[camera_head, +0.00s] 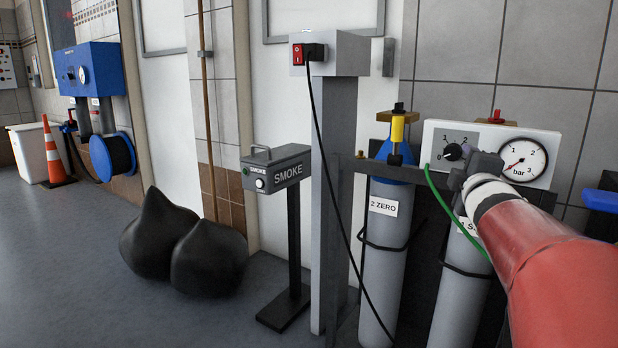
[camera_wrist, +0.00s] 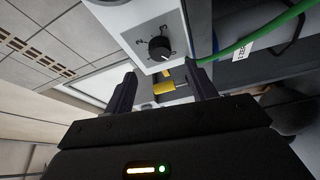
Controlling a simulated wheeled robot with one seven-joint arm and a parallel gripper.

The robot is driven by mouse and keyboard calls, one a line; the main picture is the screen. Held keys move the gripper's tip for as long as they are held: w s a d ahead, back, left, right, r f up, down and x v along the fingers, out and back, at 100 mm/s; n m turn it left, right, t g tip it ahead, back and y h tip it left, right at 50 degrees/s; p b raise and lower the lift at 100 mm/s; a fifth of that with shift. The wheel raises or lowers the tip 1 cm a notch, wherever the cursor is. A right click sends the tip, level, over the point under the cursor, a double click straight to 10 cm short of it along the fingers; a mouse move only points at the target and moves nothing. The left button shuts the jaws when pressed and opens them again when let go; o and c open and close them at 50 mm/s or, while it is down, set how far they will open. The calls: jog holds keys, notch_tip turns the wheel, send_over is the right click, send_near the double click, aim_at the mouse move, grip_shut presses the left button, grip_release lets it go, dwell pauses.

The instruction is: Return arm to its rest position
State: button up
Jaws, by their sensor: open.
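My red and white arm (camera_head: 555,265) reaches in from the lower right of the head view. Its end, my gripper (camera_head: 472,168), is in front of the white panel with the black knob and the bar gauge; its fingers are hard to make out there. In the wrist view my gripper (camera_wrist: 158,88) shows two dark fingers spread apart with nothing held between them. The black knob (camera_wrist: 159,48) is ahead of the fingers, and a yellow valve part (camera_wrist: 163,87) shows behind the gap between them.
The gauge panel (camera_head: 548,150) stands above grey cylinders, one labelled 2 ZERO (camera_head: 384,250). A green hose (camera_head: 440,205) and a black cable (camera_head: 335,190) hang nearby. The SMOKE box (camera_head: 277,168) stands left of a grey post (camera_head: 337,200). Dark bags (camera_head: 185,245) lie on the floor, which is open at left.

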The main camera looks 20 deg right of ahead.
jog(key=s+a+f+m+g+y+p, duration=0.2)
jog(key=s+a+f, duration=0.3)
jog(key=a, duration=0.5)
jog(key=s+a+f+m+g+y+p, duration=0.3)
jog(key=s+a+f+m+g+p, duration=0.1)
jog(key=s+a, duration=0.4)
jog(key=s+a+f+m+g+y+p, duration=0.3)
jog(key=s+a+f+m+g, duration=0.1)
jog(key=a, duration=0.9)
jog(key=s+f+g, duration=0.1)
jog(key=s+f, duration=0.1)
jog(key=s, duration=0.1)
jog(key=shift+s+f+m+p, duration=0.15)
jog(key=shift+f+m+p, duration=0.2)
jog(key=shift+m+p, duration=0.05)
